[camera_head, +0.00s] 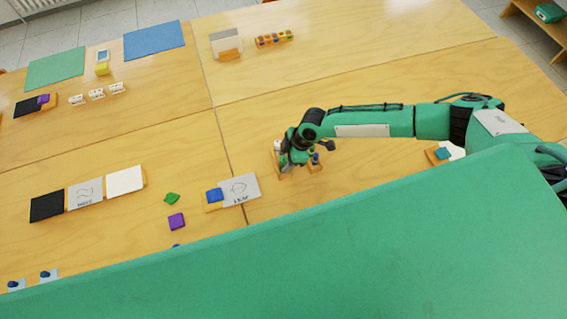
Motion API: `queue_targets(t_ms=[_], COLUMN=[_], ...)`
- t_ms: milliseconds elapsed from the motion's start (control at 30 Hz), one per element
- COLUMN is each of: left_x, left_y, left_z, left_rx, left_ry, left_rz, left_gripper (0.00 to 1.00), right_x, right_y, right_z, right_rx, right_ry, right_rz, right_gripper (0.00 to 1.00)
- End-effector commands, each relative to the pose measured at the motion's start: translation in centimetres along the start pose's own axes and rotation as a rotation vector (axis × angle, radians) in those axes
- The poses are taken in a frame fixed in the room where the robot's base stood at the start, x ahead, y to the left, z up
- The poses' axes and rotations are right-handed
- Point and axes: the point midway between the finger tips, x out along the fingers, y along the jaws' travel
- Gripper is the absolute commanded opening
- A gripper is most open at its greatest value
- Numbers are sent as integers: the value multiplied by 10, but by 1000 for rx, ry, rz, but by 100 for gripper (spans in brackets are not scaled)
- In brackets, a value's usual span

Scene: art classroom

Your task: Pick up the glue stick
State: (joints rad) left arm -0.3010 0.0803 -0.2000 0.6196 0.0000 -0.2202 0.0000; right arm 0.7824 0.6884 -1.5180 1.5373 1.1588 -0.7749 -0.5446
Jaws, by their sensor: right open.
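My right gripper (299,163) points down over the table, right of the middle seam. By its wrist, small items on wooden pieces crowd together: a whitish upright item (278,146) on the left and a blue-topped item (316,158) on the right. The gripper stands among them and partly hides them. I cannot tell which of these, if any, is the glue stick. The jaws are open, and nothing is clearly held. My left gripper is not in view.
A leaf card (241,190) with a blue block (214,195) lies left of the gripper. A green piece (172,198) and a purple block (176,221) lie farther left. A wooden piece with a teal block (441,153) lies right, under my arm. The table behind the arm is mostly clear.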

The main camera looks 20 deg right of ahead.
Motion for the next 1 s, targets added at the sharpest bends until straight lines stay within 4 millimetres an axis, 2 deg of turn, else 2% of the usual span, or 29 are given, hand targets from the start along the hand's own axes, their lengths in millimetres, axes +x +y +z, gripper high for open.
queue_targets(t_ms=[33, 200, 467, 500, 567, 733, 1000], left_x=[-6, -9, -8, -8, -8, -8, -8], left_y=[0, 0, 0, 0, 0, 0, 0], left_z=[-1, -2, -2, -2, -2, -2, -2], left_rx=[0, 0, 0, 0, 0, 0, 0], left_ry=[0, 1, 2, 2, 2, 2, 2], left_rz=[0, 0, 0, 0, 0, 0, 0], left_gripper=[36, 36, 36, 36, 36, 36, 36], right_x=[4, 20, 23, 23, 23, 22, 22], right_y=[-1, 0, 0, 0, 0, 0, 0], right_z=[-1, 0, 1, 1, 1, 1, 0], right_rx=[1, 2, 1, 1, 1, 1, 1], right_ry=[-1, -1, -1, -1, -1, -1, 0], right_rz=[-2, -2, -1, -1, 0, 0, 0], right_gripper=[50, 50, 50, 48, 36, 3, 1])
